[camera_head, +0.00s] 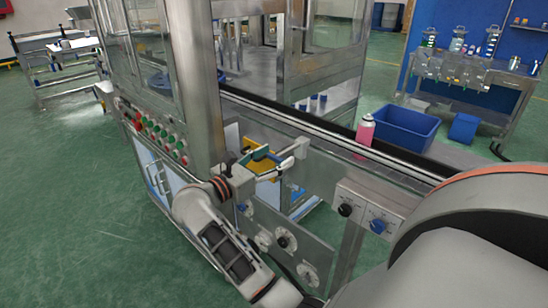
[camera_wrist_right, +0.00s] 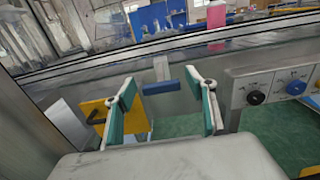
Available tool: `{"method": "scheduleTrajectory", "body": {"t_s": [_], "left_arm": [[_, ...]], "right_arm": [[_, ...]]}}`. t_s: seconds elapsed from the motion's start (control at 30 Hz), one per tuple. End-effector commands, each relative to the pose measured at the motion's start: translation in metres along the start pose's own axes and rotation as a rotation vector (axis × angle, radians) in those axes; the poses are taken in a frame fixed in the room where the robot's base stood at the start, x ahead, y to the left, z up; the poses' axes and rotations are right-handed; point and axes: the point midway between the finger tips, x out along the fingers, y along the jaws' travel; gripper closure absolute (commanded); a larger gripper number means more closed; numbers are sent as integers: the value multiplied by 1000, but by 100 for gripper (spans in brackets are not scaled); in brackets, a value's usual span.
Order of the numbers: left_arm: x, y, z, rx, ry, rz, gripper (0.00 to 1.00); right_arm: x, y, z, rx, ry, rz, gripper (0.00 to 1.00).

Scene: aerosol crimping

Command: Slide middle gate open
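My right gripper (camera_head: 268,158) is at the side of the conveyor, in front of the machine. In the right wrist view, its two teal-padded fingers (camera_wrist_right: 162,105) are wide apart. A short blue bar (camera_wrist_right: 160,87) on a metal bracket shows between the fingers, seemingly beyond them; I see no grip on it. It may be the middle gate's handle, but I cannot tell for sure. A yellow plate (camera_wrist_right: 94,112) is behind the left finger; yellow also shows below the gripper in the head view (camera_head: 262,170). My left gripper is not in view.
A pink can (camera_head: 365,132) stands upright at the conveyor (camera_head: 410,169). A knob panel (camera_head: 365,212) is right of the gripper, and a button panel (camera_head: 158,133) is left. A blue bin (camera_head: 403,130) stands beyond the conveyor. Metal machine posts stand close to the right arm.

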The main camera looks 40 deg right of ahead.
Motion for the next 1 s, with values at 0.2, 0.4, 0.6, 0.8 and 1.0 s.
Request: {"method": "scheduleTrajectory", "body": {"t_s": [0.2, 0.4, 0.6, 0.8, 1.0], "left_arm": [[1, -2, 3, 3, -4, -2, 58], [0, -1, 3, 2, -4, -1, 58], [0, -1, 3, 1, -4, -1, 58], [0, -1, 3, 1, -4, -1, 58], [0, -1, 3, 1, -5, 0, 58]], "right_arm": [[1, 0, 2, 1, -1, -2, 44], [1, 0, 26, 5, 1, -2, 44], [0, 0, 64, 5, 1, -1, 44], [0, 0, 90, 2, 1, -1, 44], [0, 0, 100, 0, -1, -1, 44]]}}
